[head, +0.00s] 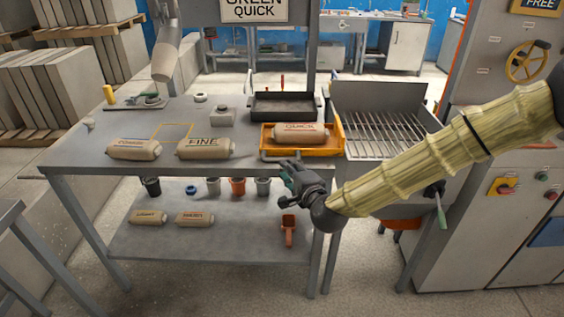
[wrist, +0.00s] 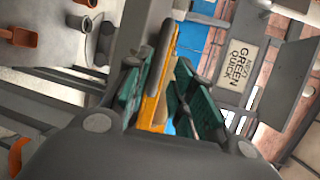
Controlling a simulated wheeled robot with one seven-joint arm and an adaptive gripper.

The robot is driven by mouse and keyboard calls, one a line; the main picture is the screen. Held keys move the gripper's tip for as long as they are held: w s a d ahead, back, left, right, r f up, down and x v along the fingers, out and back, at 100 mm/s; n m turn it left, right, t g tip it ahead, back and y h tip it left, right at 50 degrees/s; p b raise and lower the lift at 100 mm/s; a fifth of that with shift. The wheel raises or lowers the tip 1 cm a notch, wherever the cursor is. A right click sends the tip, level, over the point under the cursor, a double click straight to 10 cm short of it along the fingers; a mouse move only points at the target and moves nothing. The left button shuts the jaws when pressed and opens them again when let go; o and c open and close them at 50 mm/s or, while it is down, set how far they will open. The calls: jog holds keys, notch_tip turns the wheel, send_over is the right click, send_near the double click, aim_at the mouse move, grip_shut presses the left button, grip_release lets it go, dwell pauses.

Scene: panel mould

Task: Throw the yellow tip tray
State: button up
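The yellow tip tray (head: 334,147) sits at the right end of the grey table, and a tan sack marked QUICK (head: 300,132) lies in it. A grey bar (head: 285,157) runs along the tray's front side. My gripper (head: 286,172) is in front of the table edge, just below and in front of this bar. In the wrist view the green fingers of my gripper (wrist: 158,72) are spread apart. The yellow tray (wrist: 153,108) and its grey bar show between them. I cannot tell whether the fingers touch the bar.
A slotted grate box (head: 385,128) stands right of the tray, and a dark tray (head: 284,105) lies behind it. A sack marked FINE (head: 205,148) and another sack (head: 133,149) lie to the left. The lower shelf (head: 170,243) holds cups, sacks and an orange scoop (head: 289,228).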

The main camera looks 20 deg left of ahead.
jog(key=x, duration=0.6)
jog(key=shift+p, duration=0.45)
grip_shut()
